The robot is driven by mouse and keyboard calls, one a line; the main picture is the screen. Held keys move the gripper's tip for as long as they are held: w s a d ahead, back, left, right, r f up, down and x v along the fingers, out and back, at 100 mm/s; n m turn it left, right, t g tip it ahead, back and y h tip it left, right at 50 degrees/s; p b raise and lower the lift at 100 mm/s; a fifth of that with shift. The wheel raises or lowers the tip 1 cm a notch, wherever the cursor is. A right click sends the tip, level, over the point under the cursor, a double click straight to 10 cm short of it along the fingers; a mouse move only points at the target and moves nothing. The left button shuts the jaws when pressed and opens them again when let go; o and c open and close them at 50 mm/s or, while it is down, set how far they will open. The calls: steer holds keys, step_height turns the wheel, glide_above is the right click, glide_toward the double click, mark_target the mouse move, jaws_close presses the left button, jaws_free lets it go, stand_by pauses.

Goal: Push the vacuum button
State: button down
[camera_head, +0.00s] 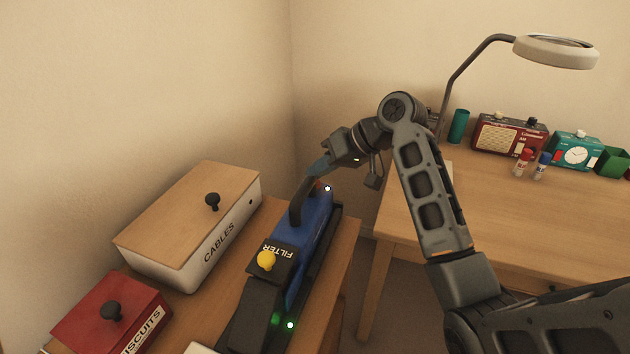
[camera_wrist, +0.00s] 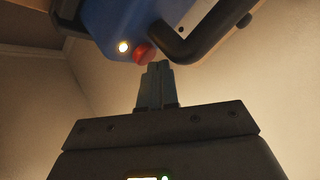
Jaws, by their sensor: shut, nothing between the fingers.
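The blue vacuum (camera_head: 313,222) with its black handle (camera_head: 299,203) lies on a wooden surface in the head view. A black FILTER part with a yellow knob (camera_head: 267,261) is on it. In the wrist view, the vacuum (camera_wrist: 110,18) fills the top, with a red button (camera_wrist: 144,53) beside a lit white lamp (camera_wrist: 123,47). My gripper (camera_head: 319,166) is at the vacuum's far end in the head view. It is shut and empty; its fingertips (camera_wrist: 157,66) are right at the red button in the wrist view. I cannot tell whether they touch it.
A white CABLES box (camera_head: 226,232) with a wooden lid and a red BISCUITS box (camera_head: 88,318) stand left of the vacuum. A desk (camera_head: 470,215) to the right carries a lamp (camera_head: 553,52), a red radio (camera_head: 510,134), a teal clock (camera_head: 575,150) and glue sticks. Walls close the corner behind.

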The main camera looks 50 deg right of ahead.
mark_target(319, 182)
steer(key=shift+f, duration=0.3)
steer(key=shift+r, duration=0.15)
stand_by(0.4)
steer(key=shift+r+p, duration=0.3)
steer(key=shift+p, duration=0.4)
steer(key=shift+r, duration=0.1)
step_height(319, 182, up, 6)
steer(key=p, duration=0.5)
steer(key=shift+p, duration=0.35)
